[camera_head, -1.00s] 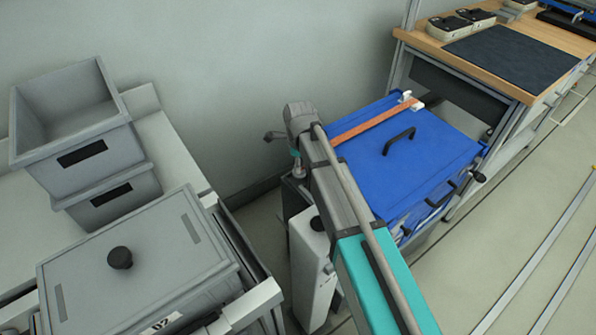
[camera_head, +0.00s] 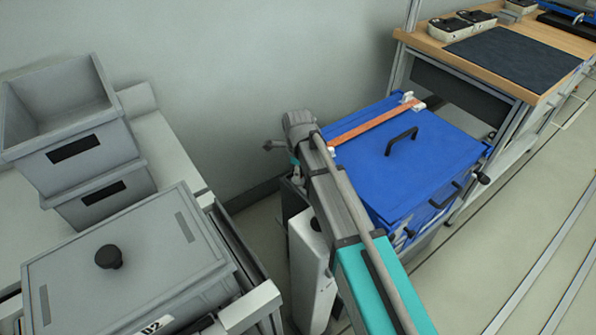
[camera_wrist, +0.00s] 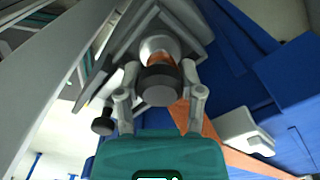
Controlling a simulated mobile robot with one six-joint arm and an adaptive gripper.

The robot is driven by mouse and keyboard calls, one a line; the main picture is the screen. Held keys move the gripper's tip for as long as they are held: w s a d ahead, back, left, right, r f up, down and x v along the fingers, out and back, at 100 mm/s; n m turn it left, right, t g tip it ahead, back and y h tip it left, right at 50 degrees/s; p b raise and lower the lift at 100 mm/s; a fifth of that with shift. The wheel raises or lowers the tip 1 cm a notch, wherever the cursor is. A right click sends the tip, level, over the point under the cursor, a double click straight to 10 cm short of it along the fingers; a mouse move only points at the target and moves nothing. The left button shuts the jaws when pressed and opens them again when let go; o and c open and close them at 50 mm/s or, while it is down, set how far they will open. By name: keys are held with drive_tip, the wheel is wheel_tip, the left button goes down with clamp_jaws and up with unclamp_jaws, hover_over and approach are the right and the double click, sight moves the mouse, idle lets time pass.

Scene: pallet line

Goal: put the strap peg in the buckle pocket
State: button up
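The blue bin (camera_head: 365,175) has an orange strap (camera_head: 375,125) across its lid. A white fitting (camera_head: 407,98) sits at the strap's far end. A second white piece (camera_head: 331,151), apparently the buckle, shows beside my arm at the near end. In the wrist view a white buckle-like piece (camera_wrist: 245,130) lies right of my gripper (camera_wrist: 160,75), beside the strap (camera_wrist: 245,163). My gripper's fingers flank a dark round peg (camera_wrist: 160,88) with orange behind it and look closed on it. In the head view my arm hides the fingers and peg. The pocket's opening is not clear.
Grey stacked totes (camera_head: 75,130) and a lidded grey tote (camera_head: 130,270) stand at the left. A black handle (camera_head: 401,140) rises from the blue lid. A wooden workbench (camera_head: 540,35) stands at the back right. Floor at the right is open.

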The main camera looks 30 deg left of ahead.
drive_tip(key=o, duration=0.4)
drive_tip(key=shift+r, duration=0.1)
wheel_tip(320, 180, up, 12)
drive_tip(key=p, duration=1.2)
idle(0.4)
idle(0.8)
